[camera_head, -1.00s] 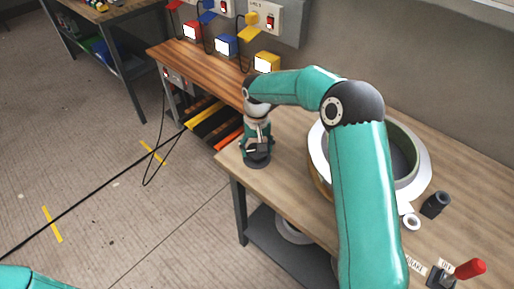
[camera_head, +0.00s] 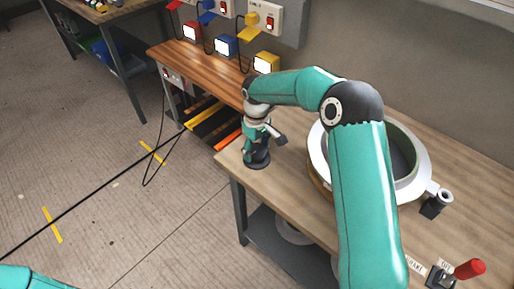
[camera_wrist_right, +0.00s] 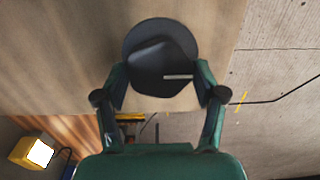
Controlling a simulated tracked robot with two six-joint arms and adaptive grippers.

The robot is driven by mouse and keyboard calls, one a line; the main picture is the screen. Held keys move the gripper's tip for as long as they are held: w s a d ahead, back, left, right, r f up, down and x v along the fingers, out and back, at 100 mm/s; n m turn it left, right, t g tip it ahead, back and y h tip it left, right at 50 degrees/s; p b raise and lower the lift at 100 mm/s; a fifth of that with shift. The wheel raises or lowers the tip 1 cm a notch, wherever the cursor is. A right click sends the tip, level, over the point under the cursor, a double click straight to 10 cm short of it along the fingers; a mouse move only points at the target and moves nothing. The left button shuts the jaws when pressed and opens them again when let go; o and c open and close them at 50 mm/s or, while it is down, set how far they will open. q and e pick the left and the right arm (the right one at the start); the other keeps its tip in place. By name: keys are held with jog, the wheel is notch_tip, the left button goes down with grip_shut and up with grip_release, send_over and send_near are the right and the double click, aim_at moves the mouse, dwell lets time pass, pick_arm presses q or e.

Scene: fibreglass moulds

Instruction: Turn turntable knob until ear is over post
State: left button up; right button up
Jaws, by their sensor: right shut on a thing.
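The dark turntable knob (camera_head: 257,160) stands at the near left corner of the wooden table. My right gripper (camera_head: 259,149) comes down on it from above and is shut on it. In the right wrist view, the knob (camera_wrist_right: 160,50) has a pale line on its face and sits between the fingers (camera_wrist_right: 160,83). The white-rimmed round mould (camera_head: 423,165) is partly hidden by my right arm. Its ear (camera_head: 445,195), a pale ring, appears over the top of the dark post (camera_head: 432,208). My left gripper is out of view.
A lever with a red handle (camera_head: 470,268) stands at the table's front right, beside small labels. Red, blue and yellow boxes (camera_head: 266,62) line the wooden shelf by the wall. Black cables cross the floor at left.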

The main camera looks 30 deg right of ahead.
aim_at(256, 150)
jog(key=shift+w+r, duration=0.1)
jog(key=o, duration=1.1)
jog(key=shift+o, duration=0.2)
notch_tip(256, 150, up, 12)
dwell(0.3)
